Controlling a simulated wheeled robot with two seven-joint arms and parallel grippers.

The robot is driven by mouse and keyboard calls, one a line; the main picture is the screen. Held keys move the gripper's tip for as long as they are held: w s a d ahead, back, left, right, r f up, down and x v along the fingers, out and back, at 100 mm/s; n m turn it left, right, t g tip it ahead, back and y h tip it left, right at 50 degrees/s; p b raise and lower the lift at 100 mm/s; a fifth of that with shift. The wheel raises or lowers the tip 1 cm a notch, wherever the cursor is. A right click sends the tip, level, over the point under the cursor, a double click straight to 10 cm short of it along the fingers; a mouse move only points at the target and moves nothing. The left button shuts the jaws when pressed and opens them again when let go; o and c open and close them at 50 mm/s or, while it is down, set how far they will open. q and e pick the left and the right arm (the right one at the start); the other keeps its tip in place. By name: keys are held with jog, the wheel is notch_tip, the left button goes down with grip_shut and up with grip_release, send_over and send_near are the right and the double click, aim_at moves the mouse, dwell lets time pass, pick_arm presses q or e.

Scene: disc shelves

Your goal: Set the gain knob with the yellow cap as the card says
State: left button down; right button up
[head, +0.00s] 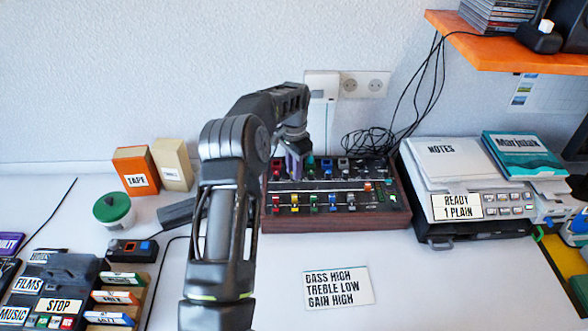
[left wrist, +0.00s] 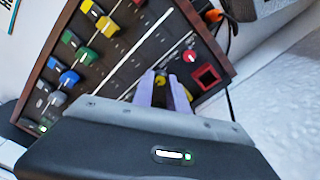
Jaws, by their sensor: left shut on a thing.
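The mixer (head: 335,222) is a dark panel in a wooden case, with rows of coloured caps. My left gripper (head: 295,168) reaches down to its back row in the head view. In the left wrist view its purple fingers (left wrist: 168,92) are shut on a yellow-capped knob (left wrist: 160,81), only partly visible between them. The knob's pointer is hidden. In the head view the gripper hides this knob. A white card (head: 338,302) on the table reads BASS HIGH, TREBLE LOW, GAIN HIGH. My right gripper is not in view.
Red caps (left wrist: 190,57) stand close beside the fingers. Another yellow cap (left wrist: 105,25) is in the front row. A device labelled READY 1 PLAIN (head: 470,230) stands right of the mixer, with cables behind. The table around the card is clear.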

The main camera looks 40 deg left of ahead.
pick_arm(q)
jog(key=shift+m, duration=0.5)
jog(key=c, duration=1.3)
grip_release()
jog(key=shift+n, duration=0.3)
